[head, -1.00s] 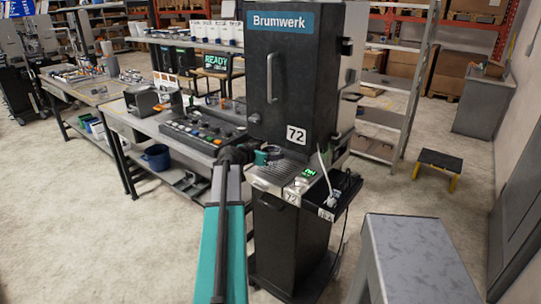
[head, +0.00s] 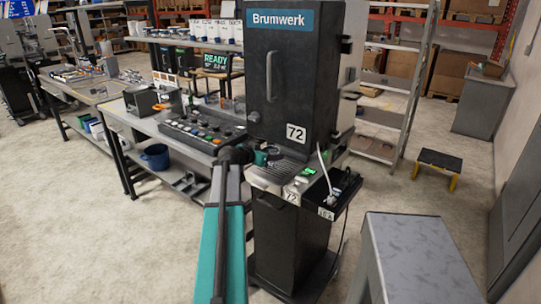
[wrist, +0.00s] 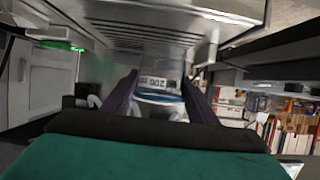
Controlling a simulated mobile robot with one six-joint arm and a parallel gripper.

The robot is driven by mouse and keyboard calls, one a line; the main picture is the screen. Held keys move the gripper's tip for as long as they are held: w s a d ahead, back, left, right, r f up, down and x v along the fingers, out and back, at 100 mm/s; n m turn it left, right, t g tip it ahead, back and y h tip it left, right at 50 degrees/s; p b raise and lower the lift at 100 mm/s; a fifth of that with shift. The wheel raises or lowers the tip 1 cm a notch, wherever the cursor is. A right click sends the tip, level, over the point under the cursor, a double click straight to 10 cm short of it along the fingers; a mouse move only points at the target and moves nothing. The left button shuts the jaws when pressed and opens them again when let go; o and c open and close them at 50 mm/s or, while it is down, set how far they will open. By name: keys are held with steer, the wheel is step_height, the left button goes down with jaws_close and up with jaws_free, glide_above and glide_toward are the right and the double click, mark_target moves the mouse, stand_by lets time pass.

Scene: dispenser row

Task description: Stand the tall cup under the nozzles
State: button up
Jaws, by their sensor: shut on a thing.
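My gripper (head: 264,157) is at the front of the black Brumwerk dispenser (head: 288,85), at the level of its drip tray (head: 283,171). In the wrist view the two dark fingers of my gripper (wrist: 158,98) are shut on a clear cup (wrist: 160,86) with a white label and a blue band. The label's figures, seemingly 200, appear upside down. The slatted grille (wrist: 140,32) shows beyond the cup; I cannot tell whether the cup touches it. In the head view the cup is mostly hidden by my gripper. The nozzles are not clearly visible.
A workbench (head: 150,125) with a button panel (head: 203,132) stands left of the dispenser. A small black side tray (head: 335,193) with cables is at its right. A grey-topped stand (head: 415,250) is at front right, and a step stool (head: 438,165) is farther back.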

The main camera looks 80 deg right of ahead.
steer(key=shift+f+b, duration=0.45)
steer(key=shift+b, duration=0.15)
stand_by(0.3)
steer(key=o, duration=1.1)
steer(key=b+v, duration=0.3)
steer(key=v, duration=1)
steer(key=shift+w+a+r, duration=0.15)
steer(key=shift+w+a, duration=0.05)
steer(key=shift+a, duration=0.1)
